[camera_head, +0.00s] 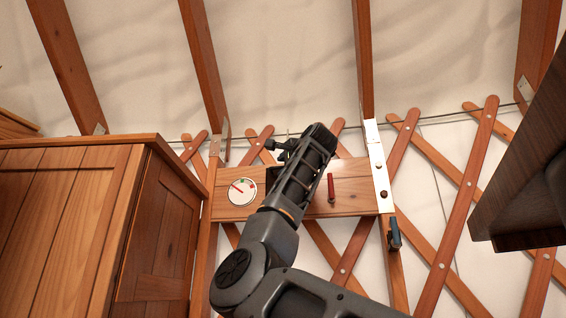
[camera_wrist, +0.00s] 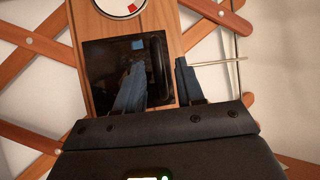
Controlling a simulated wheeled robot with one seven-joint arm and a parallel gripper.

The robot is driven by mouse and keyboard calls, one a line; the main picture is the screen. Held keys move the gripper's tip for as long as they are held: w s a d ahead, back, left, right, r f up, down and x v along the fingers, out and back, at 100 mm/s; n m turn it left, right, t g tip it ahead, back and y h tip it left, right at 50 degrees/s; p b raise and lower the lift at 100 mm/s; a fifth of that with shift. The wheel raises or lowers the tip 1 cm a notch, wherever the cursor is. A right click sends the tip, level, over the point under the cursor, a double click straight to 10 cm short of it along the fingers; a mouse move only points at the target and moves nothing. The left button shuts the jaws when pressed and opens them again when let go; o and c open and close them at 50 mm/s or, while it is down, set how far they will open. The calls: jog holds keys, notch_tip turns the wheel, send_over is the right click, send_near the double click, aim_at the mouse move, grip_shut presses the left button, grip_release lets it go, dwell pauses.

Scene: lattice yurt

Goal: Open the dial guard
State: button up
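The dial guard seems to be the dark glossy panel (camera_wrist: 98,60) with an upright black bar handle on the wooden board, in the wrist view. It looks closed, and whatever is behind it cannot be made out. My gripper (camera_wrist: 156,66) has its two blue-grey fingers apart, one on each side of the bar handle. The left finger lies over the panel and the right one is past the panel's edge; I cannot tell whether either touches. In the head view my gripper (camera_head: 280,148) is at the board, and my arm hides most of the guard (camera_head: 271,174).
A white gauge (camera_head: 242,191) with a red needle is on the board (camera_head: 355,190), left of the guard. A red lever (camera_head: 331,187) is to the right. A wooden cabinet (camera_head: 70,230) stands at left, a dark overhead piece (camera_head: 525,195) at right. A blue-black fitting (camera_head: 394,234) hangs on the post.

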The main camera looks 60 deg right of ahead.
jog(key=shift+w+d, duration=0.3)
jog(key=shift+c, duration=0.3)
grip_shut()
dwell(1.0)
